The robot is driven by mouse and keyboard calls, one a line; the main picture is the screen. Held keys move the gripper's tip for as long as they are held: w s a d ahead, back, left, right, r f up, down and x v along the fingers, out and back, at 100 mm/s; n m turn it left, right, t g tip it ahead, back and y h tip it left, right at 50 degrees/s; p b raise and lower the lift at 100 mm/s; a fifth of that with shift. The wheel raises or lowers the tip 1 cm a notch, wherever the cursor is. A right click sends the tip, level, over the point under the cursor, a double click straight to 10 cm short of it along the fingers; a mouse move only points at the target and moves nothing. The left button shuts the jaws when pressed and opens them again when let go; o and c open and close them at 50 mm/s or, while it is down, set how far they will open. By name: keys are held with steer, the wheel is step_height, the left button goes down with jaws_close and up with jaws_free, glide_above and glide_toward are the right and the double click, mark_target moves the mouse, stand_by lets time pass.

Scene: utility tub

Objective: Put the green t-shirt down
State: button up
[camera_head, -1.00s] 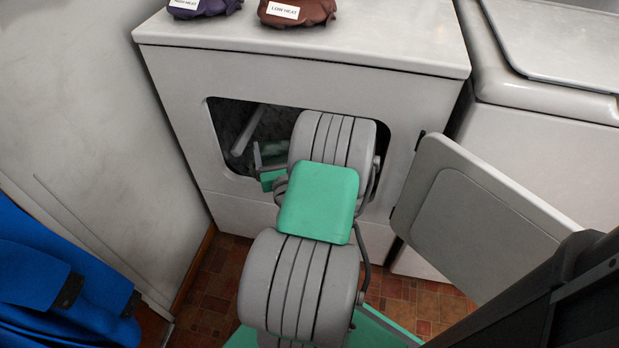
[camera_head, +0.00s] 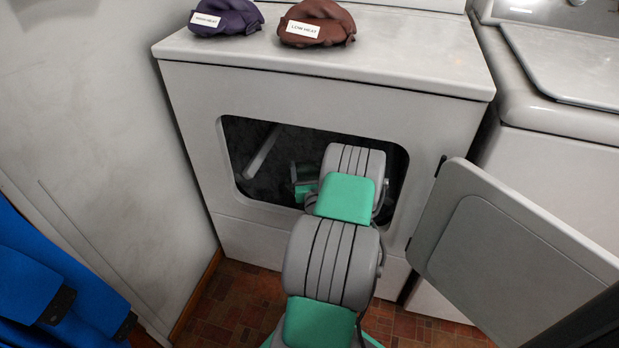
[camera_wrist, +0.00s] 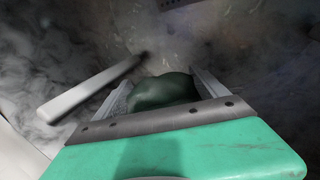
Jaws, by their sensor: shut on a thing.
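The green t-shirt (camera_wrist: 163,91) is a dark green bundle in the wrist view, between the two fingers of my gripper (camera_wrist: 160,85). The fingers are shut on it. Around it is the dark, mottled grey inside of the dryer drum (camera_wrist: 230,45). In the head view my arm reaches through the open front of the white dryer (camera_head: 215,85). There the shirt and fingertips are hidden behind my arm and in the dark of the drum. I cannot tell whether the shirt touches the drum wall.
A pale bar (camera_head: 262,152) runs along the drum, left of my gripper. The dryer door (camera_head: 500,255) hangs open at the right. A purple bundle (camera_head: 228,14) and a brown bundle (camera_head: 318,18), both labelled, lie on top.

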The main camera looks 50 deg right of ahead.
mark_target(309, 177)
steer(key=shift+a+f+b, duration=0.1)
steer(key=shift+f+b, duration=0.85)
steer(key=shift+f, duration=1.05)
steer(key=o, duration=1.5)
steer(key=shift+c, duration=0.2)
